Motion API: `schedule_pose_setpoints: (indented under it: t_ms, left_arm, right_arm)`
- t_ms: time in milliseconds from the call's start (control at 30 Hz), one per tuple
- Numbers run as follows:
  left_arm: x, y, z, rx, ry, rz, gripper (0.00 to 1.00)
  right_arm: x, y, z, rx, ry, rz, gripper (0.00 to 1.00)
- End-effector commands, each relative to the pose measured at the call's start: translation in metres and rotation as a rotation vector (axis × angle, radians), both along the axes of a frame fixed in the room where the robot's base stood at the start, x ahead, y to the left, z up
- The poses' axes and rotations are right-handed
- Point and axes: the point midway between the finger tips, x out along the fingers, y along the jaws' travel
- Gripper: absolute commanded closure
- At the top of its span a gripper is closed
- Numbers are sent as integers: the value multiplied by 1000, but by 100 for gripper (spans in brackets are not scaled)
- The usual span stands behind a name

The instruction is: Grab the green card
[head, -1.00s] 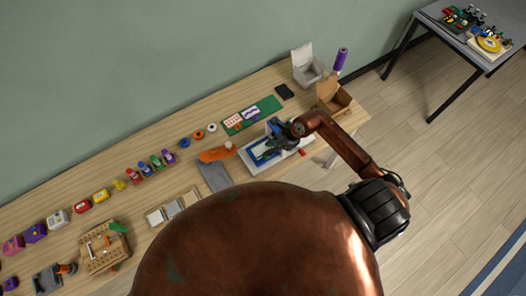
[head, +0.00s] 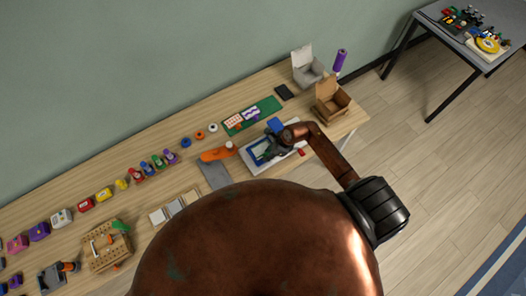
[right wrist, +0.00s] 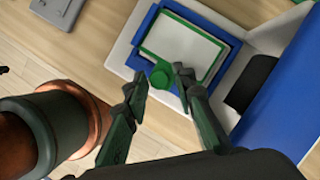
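The green card (right wrist: 218,60) shows in the right wrist view as a green-bordered sheet with a pale middle and a small round green knob (right wrist: 160,74) at its near edge. It lies in a blue holder on a white base (right wrist: 122,50). My right gripper (right wrist: 160,82) is open, its dark green fingertips on either side of the knob; I cannot tell whether they touch it. In the head view my right gripper (head: 272,150) is over the holder and partly hides the card. My left gripper is not in view.
An orange tool (head: 217,153) lies left of the holder. A green mat (head: 262,109) with cards on it lies behind. An open cardboard box (head: 331,101) stands to the right. A blue block (right wrist: 275,105) and a black part (right wrist: 252,82) flank the card.

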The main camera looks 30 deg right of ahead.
Motion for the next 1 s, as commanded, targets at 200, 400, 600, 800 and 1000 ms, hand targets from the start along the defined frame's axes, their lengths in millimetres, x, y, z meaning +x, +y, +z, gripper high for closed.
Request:
schedule_pose_setpoints:
  t_ms: [200, 400, 600, 800, 1000]
  left_arm:
    - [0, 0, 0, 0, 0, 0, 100]
    - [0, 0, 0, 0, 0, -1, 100]
    - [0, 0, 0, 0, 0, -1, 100]
    - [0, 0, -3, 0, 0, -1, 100]
    - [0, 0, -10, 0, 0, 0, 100]
  right_arm:
    - [0, 0, 0, 0, 0, 0, 85]
    - [0, 0, 0, 0, 0, 0, 99]
    - [0, 0, 1, 1, 0, -1, 100]
    - [1, -2, 13, -2, -4, 0, 100]
    - [1, -1, 51, -5, -6, 5, 100]
